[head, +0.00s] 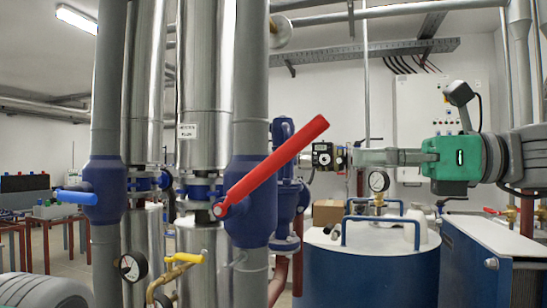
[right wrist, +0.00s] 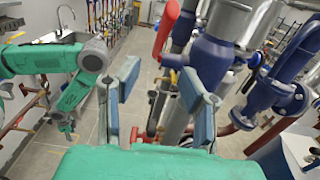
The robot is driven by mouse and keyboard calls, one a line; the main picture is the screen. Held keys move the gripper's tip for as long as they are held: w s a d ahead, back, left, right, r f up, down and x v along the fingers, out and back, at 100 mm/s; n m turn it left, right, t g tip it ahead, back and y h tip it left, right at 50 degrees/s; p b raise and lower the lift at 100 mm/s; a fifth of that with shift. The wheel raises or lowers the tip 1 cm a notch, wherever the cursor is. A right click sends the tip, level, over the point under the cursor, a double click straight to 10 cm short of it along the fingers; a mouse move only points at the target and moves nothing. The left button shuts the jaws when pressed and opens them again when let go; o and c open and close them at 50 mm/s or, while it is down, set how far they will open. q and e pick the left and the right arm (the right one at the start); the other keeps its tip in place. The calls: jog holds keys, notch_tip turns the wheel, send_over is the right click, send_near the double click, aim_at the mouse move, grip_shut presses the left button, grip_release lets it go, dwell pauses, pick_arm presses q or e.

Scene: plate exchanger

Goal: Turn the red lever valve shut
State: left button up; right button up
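The red lever (head: 275,168) is fixed to the blue valve body (head: 250,195) on a thick grey pipe. It slants from its pivot at lower left to its free end at upper right, tilted off the pipe's line. My right gripper (head: 357,157) reaches in from the right, to the right of the lever's free end and apart from it. In the right wrist view the fingers (right wrist: 160,82) are spread with nothing between them. There the lever (right wrist: 167,28) shows beyond the fingertips.
A blue lever (head: 75,196) on another valve and a yellow-handled valve (head: 185,258) with a gauge (head: 131,266) are nearby. A blue tank (head: 375,265) stands below my right arm. A pipe with a small device (head: 322,155) shows between lever and gripper in the picture.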

aim_at(282, 163)
jog(key=x, duration=1.3)
jog(key=shift+w+a+f, duration=0.1)
jog(key=shift+a+f, duration=0.05)
jog(key=shift+f, duration=0.1)
jog(key=shift+d, duration=0.75)
grip_shut()
jog(key=shift+f+b, duration=0.2)
jog(key=shift+b, duration=0.45)
